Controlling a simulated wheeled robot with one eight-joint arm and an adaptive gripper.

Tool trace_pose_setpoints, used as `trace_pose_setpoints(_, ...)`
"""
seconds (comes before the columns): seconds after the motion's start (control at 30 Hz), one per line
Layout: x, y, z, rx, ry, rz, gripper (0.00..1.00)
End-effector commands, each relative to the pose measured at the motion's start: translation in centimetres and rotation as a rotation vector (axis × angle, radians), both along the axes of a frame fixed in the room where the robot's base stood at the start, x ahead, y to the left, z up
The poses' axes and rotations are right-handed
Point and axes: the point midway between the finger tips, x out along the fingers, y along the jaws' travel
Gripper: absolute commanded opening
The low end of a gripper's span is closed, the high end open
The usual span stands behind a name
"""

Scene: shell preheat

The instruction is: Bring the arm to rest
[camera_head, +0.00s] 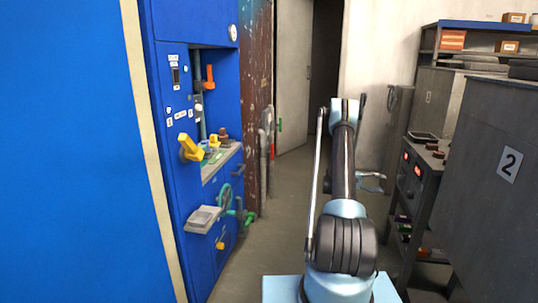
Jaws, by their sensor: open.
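My arm rises from its light blue base in the middle of the lower picture, with its dark forearm pointing up and its light blue elbow joint at the top. My gripper (376,182) shows small to the right of the arm, beyond it and partly hidden by it. Its fingers are apart, and I see nothing between them. It hangs over the aisle, clear of the cabinets on both sides.
A blue control cabinet (172,80) with a yellow handle (190,149) and an orange lever (209,78) stands left. A dark instrument rack (420,185) and a grey cabinet (487,190) marked 2 stand right. The aisle floor (285,215) is free toward the door (293,75).

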Motion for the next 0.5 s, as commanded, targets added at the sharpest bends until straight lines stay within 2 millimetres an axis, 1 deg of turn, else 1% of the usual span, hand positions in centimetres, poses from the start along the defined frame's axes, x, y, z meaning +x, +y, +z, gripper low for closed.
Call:
trace_pose_setpoints(0.03, 0.0, 0.3, 1.4, 0.023, -0.008, 0.007, 0.53)
trace_pose_setpoints(0.1, 0.0, 0.8, 2.8, 0.054, -0.02, 0.018, 0.53)
trace_pose_setpoints(0.27, -0.3, 2.0, 6.1, 0.128, -0.047, 0.042, 0.53)
trace_pose_setpoints(0.5, -1.7, 4.2, 10.6, 0.238, -0.088, 0.075, 0.53)
